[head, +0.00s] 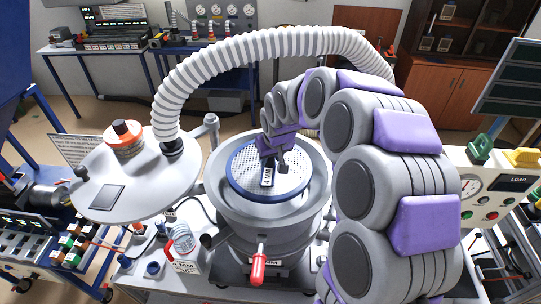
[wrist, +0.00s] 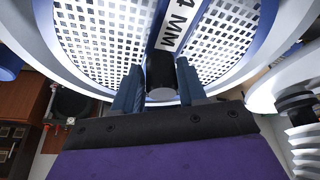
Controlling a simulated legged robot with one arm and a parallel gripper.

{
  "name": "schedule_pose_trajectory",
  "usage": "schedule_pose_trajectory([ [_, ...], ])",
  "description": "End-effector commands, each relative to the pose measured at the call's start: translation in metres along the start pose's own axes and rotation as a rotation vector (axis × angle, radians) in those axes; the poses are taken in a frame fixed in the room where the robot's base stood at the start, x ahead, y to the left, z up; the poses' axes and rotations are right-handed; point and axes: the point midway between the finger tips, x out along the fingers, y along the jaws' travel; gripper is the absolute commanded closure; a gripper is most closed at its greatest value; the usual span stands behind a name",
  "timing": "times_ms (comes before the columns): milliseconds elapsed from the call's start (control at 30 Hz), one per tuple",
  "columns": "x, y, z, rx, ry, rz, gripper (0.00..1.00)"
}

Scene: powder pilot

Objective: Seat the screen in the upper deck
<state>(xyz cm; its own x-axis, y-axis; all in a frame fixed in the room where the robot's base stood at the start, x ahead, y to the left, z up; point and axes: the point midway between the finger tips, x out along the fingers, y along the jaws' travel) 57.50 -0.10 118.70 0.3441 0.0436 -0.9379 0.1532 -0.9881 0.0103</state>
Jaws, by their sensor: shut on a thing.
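The screen (head: 243,182) is a round perforated white disc with a blue rim and a central bar labelled "4 MM". It lies level in the mouth of the grey round vessel, the deck (head: 225,208), in the head view. Whether its rim touches the seat all round I cannot tell. My gripper (head: 273,165) is above the screen's middle. In the wrist view my gripper (wrist: 160,85) is shut on the black handle end of the screen's bar, and the perforated screen (wrist: 105,40) fills the top.
A white lid (head: 135,195) with a ribbed hose (head: 260,45) hangs at the left of the vessel. A red-handled lever (head: 259,265) sticks out in front. A control panel (head: 490,185) marked "LOAD" is at right.

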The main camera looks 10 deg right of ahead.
Motion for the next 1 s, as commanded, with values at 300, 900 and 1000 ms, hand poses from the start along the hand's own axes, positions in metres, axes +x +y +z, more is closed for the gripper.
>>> schedule_pose_trajectory([
  [300, 0.007, 0.000, 0.002, 0.000, 0.001, 0.000, 1.00],
  [900, 0.019, 0.000, 0.006, 0.000, 0.003, 0.000, 1.00],
  [1000, 0.021, 0.000, 0.007, 0.000, 0.003, 0.000, 1.00],
])
